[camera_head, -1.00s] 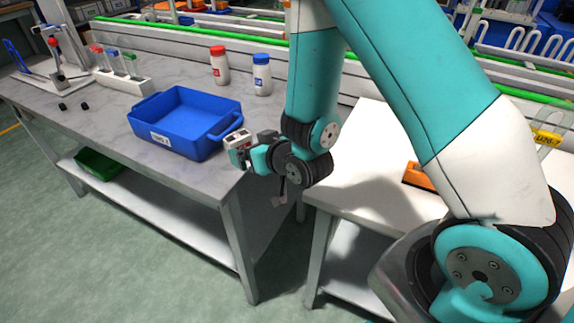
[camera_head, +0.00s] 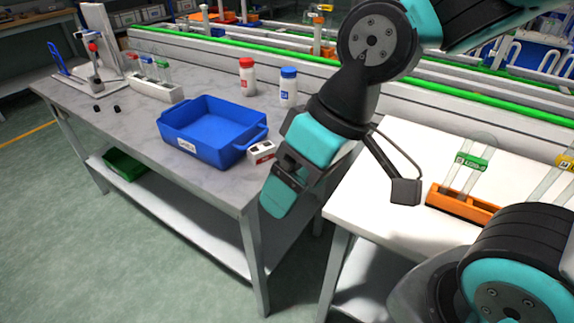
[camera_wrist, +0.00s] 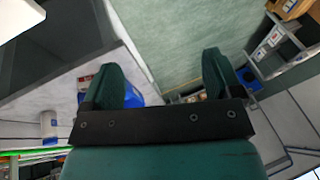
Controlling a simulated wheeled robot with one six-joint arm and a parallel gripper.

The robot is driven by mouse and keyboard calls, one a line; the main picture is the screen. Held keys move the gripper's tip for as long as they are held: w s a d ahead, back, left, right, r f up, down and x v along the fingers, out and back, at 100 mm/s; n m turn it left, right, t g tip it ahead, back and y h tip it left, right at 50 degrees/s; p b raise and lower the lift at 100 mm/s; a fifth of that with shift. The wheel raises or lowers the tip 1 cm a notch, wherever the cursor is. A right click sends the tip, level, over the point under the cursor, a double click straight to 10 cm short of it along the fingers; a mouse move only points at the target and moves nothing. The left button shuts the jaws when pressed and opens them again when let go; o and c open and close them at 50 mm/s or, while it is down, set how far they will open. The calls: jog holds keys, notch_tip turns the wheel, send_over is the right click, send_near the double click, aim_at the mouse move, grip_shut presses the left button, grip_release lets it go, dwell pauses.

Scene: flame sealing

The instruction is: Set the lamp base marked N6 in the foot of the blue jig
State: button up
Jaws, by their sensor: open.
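My gripper (camera_head: 277,200) hangs past the front edge of the grey bench, fingers pointing down and left; the wrist view shows the two teal fingers apart with nothing between them (camera_wrist: 170,75). Two small black pieces (camera_head: 107,109) lie on the bench at the left; no N6 mark is readable on them, so I cannot tell whether either is the lamp base. A blue angled part (camera_head: 62,60) stands by the pale upright at the bench's far left end; I cannot tell whether it is the blue jig. Its foot is not clear to see.
A blue tray (camera_head: 205,145) stands on the bench, with a small white box (camera_head: 261,152) beside it near my gripper. Red-capped (camera_head: 247,80) and blue-capped (camera_head: 288,88) bottles stand behind. A white tube rack (camera_head: 156,90) is left. An orange rack (camera_head: 458,207) stands on the right table.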

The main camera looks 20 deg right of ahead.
jog(key=w+f+m+t, duration=0.2)
jog(key=w+f+t, duration=0.15)
jog(key=w, duration=0.45)
jog(key=m+t+h+p, duration=0.2)
jog(key=t, duration=1)
send_near(263, 149)
jog(key=shift+g, duration=0.25)
jog(key=b+x, duration=0.4)
jog(key=b, duration=0.8)
jog(key=shift+w, duration=0.25)
jog(key=shift+p+x, duration=0.55)
jog(key=shift+x, duration=0.25)
jog(key=p+x, duration=0.4)
jog(key=p, duration=0.3)
jog(key=shift+r, duration=0.2)
jog(key=shift+w+f+p, duration=0.25)
jog(key=shift+w+p, duration=0.2)
jog(key=shift+p, duration=0.35)
jog(key=shift+w+a+f, duration=0.1)
jog(key=shift+w+f, duration=0.05)
jog(key=shift+f, duration=0.1)
